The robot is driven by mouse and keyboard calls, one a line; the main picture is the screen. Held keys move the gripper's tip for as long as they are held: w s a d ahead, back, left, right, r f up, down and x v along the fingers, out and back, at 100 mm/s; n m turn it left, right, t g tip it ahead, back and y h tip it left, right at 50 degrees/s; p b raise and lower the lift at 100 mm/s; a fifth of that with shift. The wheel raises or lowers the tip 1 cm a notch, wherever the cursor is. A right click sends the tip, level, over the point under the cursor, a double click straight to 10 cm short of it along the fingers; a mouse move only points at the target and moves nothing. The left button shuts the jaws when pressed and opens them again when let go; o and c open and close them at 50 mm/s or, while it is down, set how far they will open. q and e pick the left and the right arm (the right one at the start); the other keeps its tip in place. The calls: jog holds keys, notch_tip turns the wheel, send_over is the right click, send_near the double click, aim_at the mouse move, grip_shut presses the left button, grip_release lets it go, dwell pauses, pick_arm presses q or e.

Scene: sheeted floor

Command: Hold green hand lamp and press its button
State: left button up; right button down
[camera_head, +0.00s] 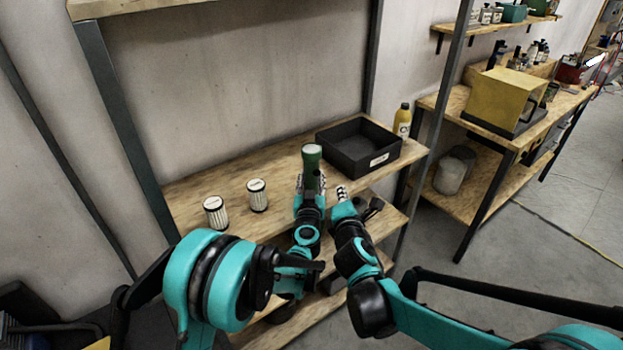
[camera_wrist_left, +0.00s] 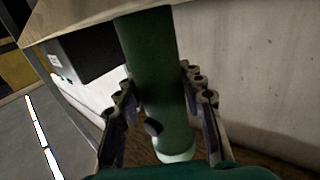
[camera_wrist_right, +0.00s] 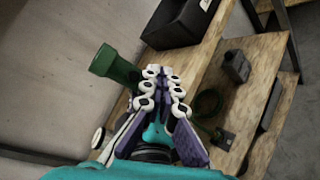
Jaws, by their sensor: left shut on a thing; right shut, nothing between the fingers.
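The green hand lamp (camera_head: 312,157) stands roughly upright above the upper shelf board, in front of the black bin. My left gripper (camera_head: 311,184) is shut on its body. In the left wrist view the lamp (camera_wrist_left: 150,60) runs between both fingers, with a small dark round spot, perhaps its button, on the side. My right gripper (camera_head: 341,192) is shut and empty, just right of the lamp and apart from it in the head view. In the right wrist view the lamp's head (camera_wrist_right: 110,65) shows left of the closed fingertips (camera_wrist_right: 161,80); the lamp's lower part is hidden.
Two white ribbed canisters (camera_head: 215,212) (camera_head: 257,195) stand left on the wooden shelf (camera_head: 190,185). The black bin (camera_head: 340,148) and a yellow bottle (camera_head: 403,120) are at the right. A steel post (camera_head: 440,100) rises beside them. Dark items (camera_wrist_right: 237,66) lie on the lower shelf.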

jog(key=w+a, duration=0.5)
jog(key=w, duration=0.1)
jog(key=shift+w, duration=0.4)
dwell(1.2)
jog(key=shift+w+a, duration=0.2)
jog(key=shift+w, duration=0.15)
jog(key=shift+s, duration=0.1)
jog(key=shift+s+d, duration=0.25)
dwell(0.3)
jog(key=s+d, duration=0.3)
jog(key=s, duration=0.2)
jog(key=shift+d, duration=0.25)
